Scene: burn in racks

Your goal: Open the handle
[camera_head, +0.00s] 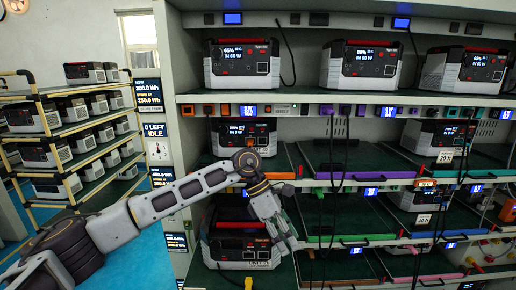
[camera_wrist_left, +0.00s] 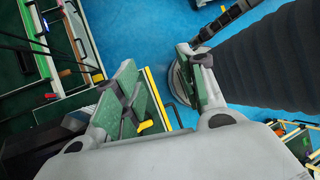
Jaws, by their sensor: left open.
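My left gripper (camera_head: 287,238) reaches in from the left, its fingers pointing down in front of the burn-in rack. It is open and empty; in the left wrist view its green-padded fingers (camera_wrist_left: 156,60) stand apart with blue floor between them. Behind it, a grey and black power station (camera_head: 237,242) with a red top handle (camera_head: 240,225) sits on a lower shelf, partly covered by the arm. Coloured bar handles front the rack trays, including an orange one (camera_head: 280,176) just above the gripper and a green one (camera_head: 350,238) to its right. Which handle is meant cannot be told.
More power stations stand on the top shelf (camera_head: 362,64) and to the right. Dark cables (camera_head: 347,150) hang before the middle trays. A yellow-posted rack (camera_head: 48,125) with several units stands at left. Blue floor (camera_head: 130,240) is open. In the wrist view, rack trays (camera_wrist_left: 75,85) lie left.

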